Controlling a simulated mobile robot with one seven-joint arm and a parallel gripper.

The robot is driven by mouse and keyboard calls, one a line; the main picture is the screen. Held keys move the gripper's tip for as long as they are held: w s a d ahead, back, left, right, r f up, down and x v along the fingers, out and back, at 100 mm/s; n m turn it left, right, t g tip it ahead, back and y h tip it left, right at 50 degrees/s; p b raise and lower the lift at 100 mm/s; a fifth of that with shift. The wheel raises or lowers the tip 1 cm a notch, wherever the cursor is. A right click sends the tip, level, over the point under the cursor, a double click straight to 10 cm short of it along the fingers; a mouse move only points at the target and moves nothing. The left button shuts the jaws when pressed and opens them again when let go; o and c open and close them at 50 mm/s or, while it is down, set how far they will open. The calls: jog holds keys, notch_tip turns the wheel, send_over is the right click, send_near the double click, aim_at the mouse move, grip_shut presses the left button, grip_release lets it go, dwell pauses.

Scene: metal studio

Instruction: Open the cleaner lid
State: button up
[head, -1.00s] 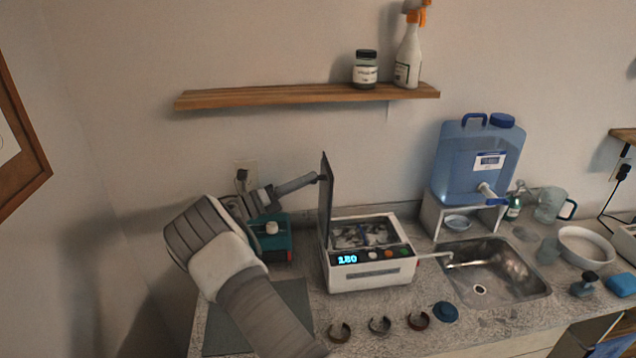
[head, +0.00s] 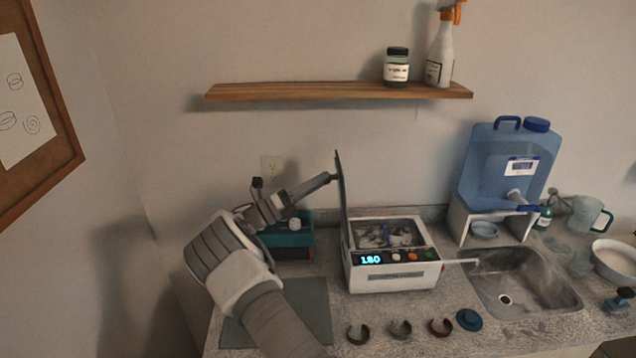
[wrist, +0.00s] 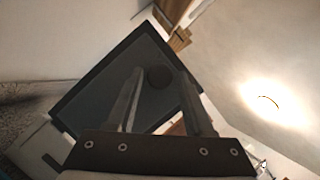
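The cleaner (head: 395,278) is a white box on the counter with a lit display reading 180. Its dark lid (head: 342,195) stands up, close to vertical, along the left side. The metal basin (head: 388,235) inside shows uncovered. My gripper (head: 330,178) is on the left of the lid, by its outer face near the top. In the wrist view the dark lid panel (wrist: 95,90) fills the middle, with a round knob (wrist: 158,77) on it. My gripper's fingers (wrist: 161,78) are apart, one each side of the knob, with gaps visible. Contact with the lid is unclear.
A teal box (head: 290,240) stands behind my arm. A grey mat (head: 305,305) lies left of the cleaner. Several small rings (head: 400,329) and a blue round piece (head: 469,319) lie in front. The sink (head: 530,285) is at right. A wooden shelf (head: 300,91) hangs above.

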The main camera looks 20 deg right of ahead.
jog(key=shift+o, duration=1)
jog(key=b+v, duration=0.4)
jog(key=v, duration=1.3)
jog(key=shift+a+b, duration=0.3)
